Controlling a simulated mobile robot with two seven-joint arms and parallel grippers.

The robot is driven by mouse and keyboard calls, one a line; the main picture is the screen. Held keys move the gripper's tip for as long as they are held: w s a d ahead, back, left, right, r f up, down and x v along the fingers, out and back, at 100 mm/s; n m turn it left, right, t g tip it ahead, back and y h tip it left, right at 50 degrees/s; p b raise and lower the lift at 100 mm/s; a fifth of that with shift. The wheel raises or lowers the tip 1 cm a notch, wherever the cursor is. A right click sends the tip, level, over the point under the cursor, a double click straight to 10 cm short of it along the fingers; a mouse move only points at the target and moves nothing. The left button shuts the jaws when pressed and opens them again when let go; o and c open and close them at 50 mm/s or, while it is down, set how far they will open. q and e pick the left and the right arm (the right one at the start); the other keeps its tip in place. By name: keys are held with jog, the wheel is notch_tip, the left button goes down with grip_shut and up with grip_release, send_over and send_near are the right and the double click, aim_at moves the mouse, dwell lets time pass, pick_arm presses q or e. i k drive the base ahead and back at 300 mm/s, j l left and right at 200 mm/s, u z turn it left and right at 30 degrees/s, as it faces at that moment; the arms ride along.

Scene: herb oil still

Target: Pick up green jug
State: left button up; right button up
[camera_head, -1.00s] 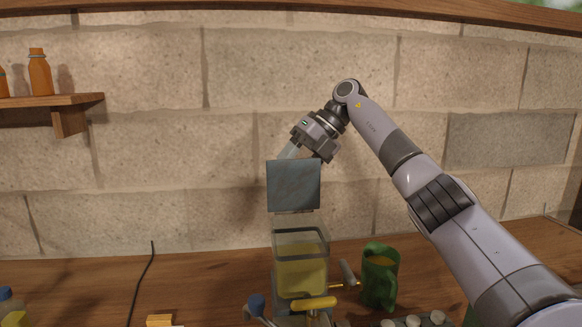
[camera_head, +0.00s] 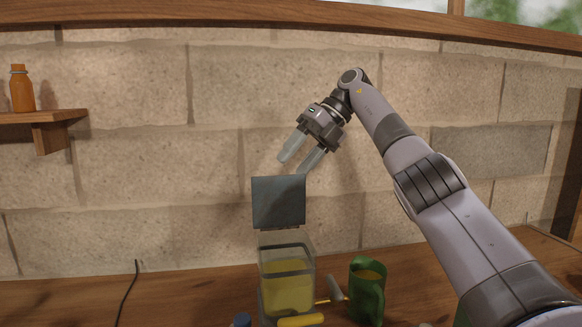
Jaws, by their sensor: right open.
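The green jug (camera_head: 367,293) stands upright on the wooden counter, right of the glass tank, with yellowish-brown content showing at its open top. My right gripper (camera_head: 292,165) is open and empty, with its two pale fingers pointing down and left. It is high above the counter, up and left of the jug, just above a dark square panel (camera_head: 278,202). My right arm reaches in from the lower right and passes to the right of the jug. My left gripper is not in view.
A glass tank (camera_head: 287,280) of yellow liquid stands below the panel, left of the jug. A yellow handle (camera_head: 301,320) and a grey-ended tap (camera_head: 335,289) are close to the tank and jug. An orange bottle (camera_head: 21,89) stands on a wall shelf (camera_head: 50,117). The left counter is mostly clear.

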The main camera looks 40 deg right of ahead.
aim_at(367, 276)
jog(key=k, duration=1.5)
